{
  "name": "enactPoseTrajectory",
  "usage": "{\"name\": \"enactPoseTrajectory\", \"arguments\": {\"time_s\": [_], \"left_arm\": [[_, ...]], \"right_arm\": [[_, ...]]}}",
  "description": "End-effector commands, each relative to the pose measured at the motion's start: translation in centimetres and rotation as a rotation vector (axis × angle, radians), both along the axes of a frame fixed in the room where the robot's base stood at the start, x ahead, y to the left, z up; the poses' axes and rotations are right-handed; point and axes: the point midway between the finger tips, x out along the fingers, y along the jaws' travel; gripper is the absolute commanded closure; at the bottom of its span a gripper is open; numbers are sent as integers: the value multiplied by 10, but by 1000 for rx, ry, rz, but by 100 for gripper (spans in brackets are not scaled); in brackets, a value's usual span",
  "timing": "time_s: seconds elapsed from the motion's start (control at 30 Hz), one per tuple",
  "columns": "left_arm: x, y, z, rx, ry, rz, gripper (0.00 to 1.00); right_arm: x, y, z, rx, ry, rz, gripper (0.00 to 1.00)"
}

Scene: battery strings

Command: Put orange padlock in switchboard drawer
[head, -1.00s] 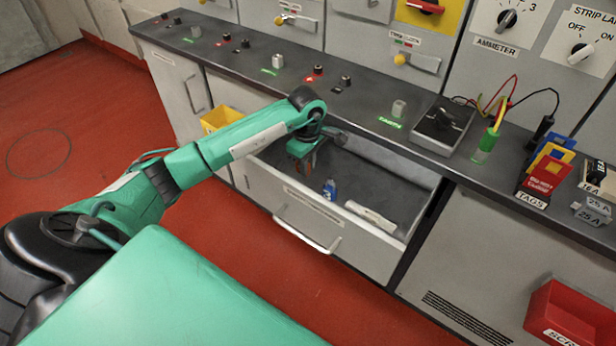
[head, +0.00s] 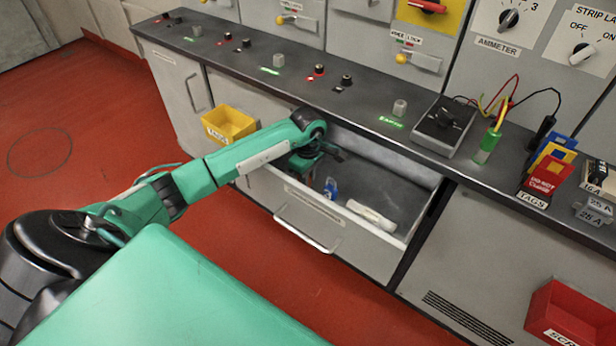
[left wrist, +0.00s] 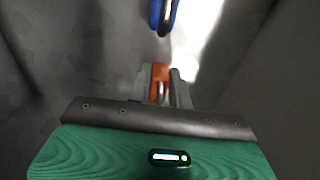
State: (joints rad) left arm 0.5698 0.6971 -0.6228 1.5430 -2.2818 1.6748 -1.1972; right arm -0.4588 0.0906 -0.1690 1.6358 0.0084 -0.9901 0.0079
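The orange padlock (left wrist: 159,74) shows in the left wrist view between the two fingers of my left gripper (left wrist: 160,82), which look closed on its sides. In the head view my left gripper (head: 303,166) is inside the left part of the open switchboard drawer (head: 318,204), and the padlock is hidden behind the arm and drawer front. Whether the padlock touches the drawer floor I cannot tell. My right gripper is in neither view.
A blue object (head: 331,188) and a pale roll (head: 370,215) lie in the drawer. A yellow bin (head: 229,124) hangs left of it and a red bin (head: 565,315) stands far right. The dark counter (head: 365,103) runs just behind the drawer.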

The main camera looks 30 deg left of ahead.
Motion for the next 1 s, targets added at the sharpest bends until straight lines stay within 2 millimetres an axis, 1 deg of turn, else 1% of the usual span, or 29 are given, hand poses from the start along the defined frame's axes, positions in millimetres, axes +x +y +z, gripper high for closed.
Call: {"name": "enactPoseTrajectory", "arguments": {"time_s": [0.03, 0.1, 0.37, 0.53, 0.6, 0.67, 0.77, 0.9, 1.0], "left_arm": [[0, 0, 0, 0, 0, 0, 71], [0, 0, 0, 0, 0, 0, 59], [0, 0, 0, 0, 0, 0, 59], [0, 0, 4, 0, 1, 0, 59], [1, 1, 17, 1, -5, 0, 59], [1, 1, 30, 2, -5, -1, 59], [1, 1, 53, 3, -5, -1, 59], [1, 0, 84, 1, -4, -1, 59], [0, 1, 101, 2, -2, 0, 59]], "right_arm": [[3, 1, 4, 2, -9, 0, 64], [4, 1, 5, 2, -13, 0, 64], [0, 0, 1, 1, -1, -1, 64], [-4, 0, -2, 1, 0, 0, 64], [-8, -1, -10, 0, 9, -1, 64], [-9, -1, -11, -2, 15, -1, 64], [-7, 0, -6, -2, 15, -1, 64], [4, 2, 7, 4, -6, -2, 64], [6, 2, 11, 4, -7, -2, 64]]}}
